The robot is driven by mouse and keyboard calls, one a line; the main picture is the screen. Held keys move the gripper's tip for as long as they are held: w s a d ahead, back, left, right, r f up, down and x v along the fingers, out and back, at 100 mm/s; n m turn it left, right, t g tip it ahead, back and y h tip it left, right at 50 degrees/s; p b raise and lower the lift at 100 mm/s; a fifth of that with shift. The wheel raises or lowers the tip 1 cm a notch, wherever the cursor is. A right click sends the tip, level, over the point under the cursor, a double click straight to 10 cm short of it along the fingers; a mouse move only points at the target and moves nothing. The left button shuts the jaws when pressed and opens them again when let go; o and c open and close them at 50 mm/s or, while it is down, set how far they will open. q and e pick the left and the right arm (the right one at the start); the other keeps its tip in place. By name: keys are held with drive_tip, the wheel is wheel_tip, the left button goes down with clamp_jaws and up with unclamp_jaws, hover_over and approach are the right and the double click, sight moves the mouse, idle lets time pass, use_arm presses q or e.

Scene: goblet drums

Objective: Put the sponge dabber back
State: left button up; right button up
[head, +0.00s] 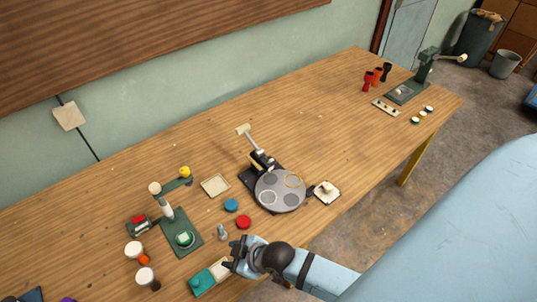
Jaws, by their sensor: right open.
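My right gripper (238,260) is open at the front edge of the table, low in the middle of the head view. It is just right of a teal box (202,281) with a pale pad (220,268) beside it. A small grey upright piece (222,232) stands just behind the gripper. A small knobbed piece sits on a cream square (327,191) right of the round grey plate (280,191). I cannot tell for certain which piece is the sponge dabber. Whether anything lies between the right fingers is too small to tell. My left gripper is not in view.
A green press (180,238) stands at the left, near white-topped goblet drums (135,250). Red (243,222) and blue (231,205) discs lie behind the gripper. Another green press (425,68) and dark and red goblets (368,80) are at the far right.

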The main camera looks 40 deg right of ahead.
drive_tip(key=s+d+f+m+t+h, duration=0.1)
drive_tip(key=s+d+m+t+h, duration=0.1)
drive_tip(key=s+d+m, duration=0.3)
drive_tip(key=shift+s+d+t, duration=0.3)
drive_tip(key=shift+s+d, duration=0.4)
drive_tip(key=shift+d, duration=0.15)
